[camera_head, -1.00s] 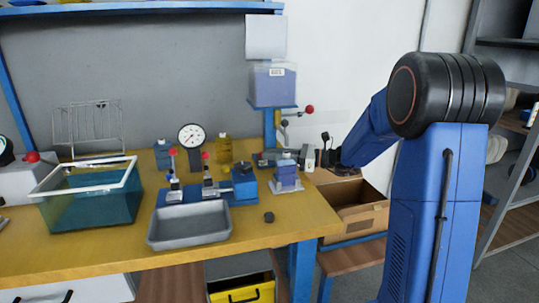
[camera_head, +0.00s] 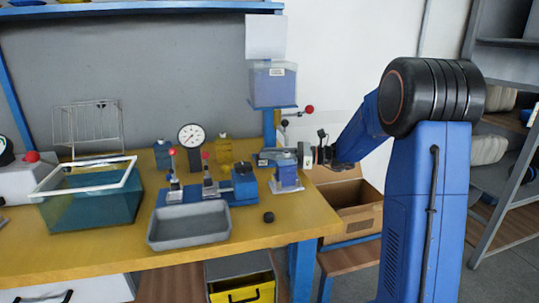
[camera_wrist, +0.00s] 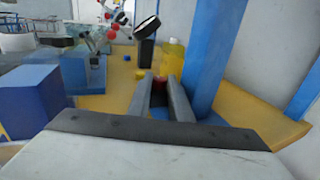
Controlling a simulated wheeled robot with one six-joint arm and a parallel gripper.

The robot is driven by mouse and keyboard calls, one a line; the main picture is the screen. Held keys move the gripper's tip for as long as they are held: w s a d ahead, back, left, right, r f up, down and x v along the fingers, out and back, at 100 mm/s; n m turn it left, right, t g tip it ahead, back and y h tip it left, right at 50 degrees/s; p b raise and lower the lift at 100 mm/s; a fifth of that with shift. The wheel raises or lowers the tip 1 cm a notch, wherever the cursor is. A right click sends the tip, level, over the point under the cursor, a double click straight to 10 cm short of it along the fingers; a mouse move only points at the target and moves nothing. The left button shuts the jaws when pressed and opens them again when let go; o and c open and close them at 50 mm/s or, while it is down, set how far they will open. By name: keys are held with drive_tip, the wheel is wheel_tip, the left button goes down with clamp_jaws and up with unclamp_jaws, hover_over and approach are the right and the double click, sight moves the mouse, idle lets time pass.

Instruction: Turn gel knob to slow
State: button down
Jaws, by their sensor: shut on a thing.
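My gripper (camera_wrist: 160,88) reaches in low between a blue block and a blue post in the wrist view. Its two grey fingers are close together, shut on a small dark part with some red showing (camera_wrist: 162,80), which looks to be the gel knob. The fingers hide most of it, and I cannot read its mark or setting. In the head view my gripper (camera_head: 270,157) is at the bench's right end, behind the small blue device (camera_head: 286,178) and in front of the blue post (camera_head: 269,128).
A dial gauge (camera_head: 191,136) and yellow bottle (camera_head: 224,151) stand left of my gripper. Red-knobbed clamps, a grey tray (camera_head: 190,238) and a teal tank (camera_head: 92,205) are farther left. An open carton (camera_head: 352,209) is below right.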

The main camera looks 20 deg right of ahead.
drive_tip(key=shift+w+d+n+g+y, duration=0.1)
drive_tip(key=shift+w+n+g+y, duration=0.1)
drive_tip(key=shift+n+g, duration=0.35)
drive_tip(key=shift+w+n+g+y, duration=0.1)
drive_tip(key=shift+n+g+y, duration=0.2)
drive_tip(key=shift+g, duration=0.45)
drive_tip(key=shift+s, duration=0.1)
drive_tip(key=c, duration=1.9)
unclamp_jaws()
drive_tip(key=shift+s+t, duration=0.1)
drive_tip(key=shift+t, duration=0.2)
